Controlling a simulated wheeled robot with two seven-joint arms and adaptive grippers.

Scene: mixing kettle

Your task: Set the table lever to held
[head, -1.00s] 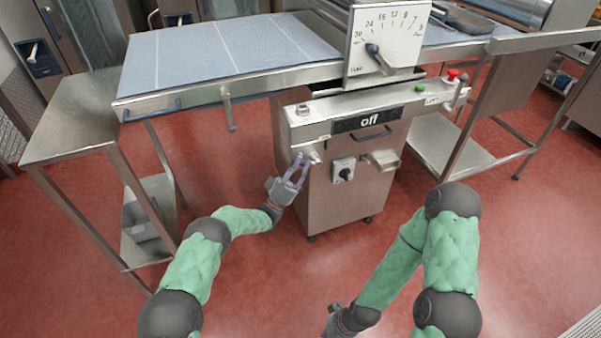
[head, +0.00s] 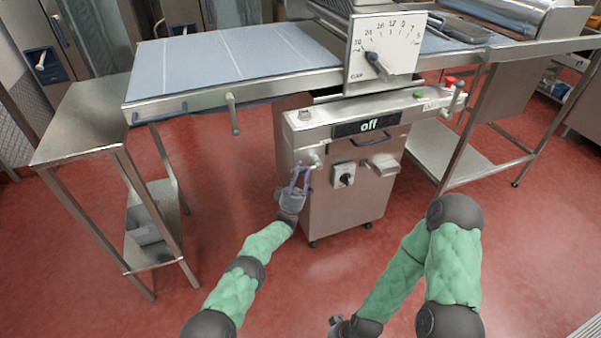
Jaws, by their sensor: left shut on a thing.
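In the head view a grey lever (head: 234,114) hangs nearly straight down from the front edge of the left table (head: 185,106). My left gripper (head: 301,166) is to the right of and below it, well apart. It points upward at the left front of the steel cabinet, with its fingers shut on a small metal handle (head: 314,159) there; the fingers partly hide the contact. My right gripper (head: 337,324) is low at the bottom of the picture, away from the machine; its fingers are too small and cut off to tell their state.
The cabinet (head: 345,200) carries an "off" display (head: 368,125), a black rotary knob (head: 344,180) and a green button (head: 418,94). A dial plate (head: 390,45) with a pointer stands above. A steel side table (head: 80,125) is at the left. Red floor is open in front.

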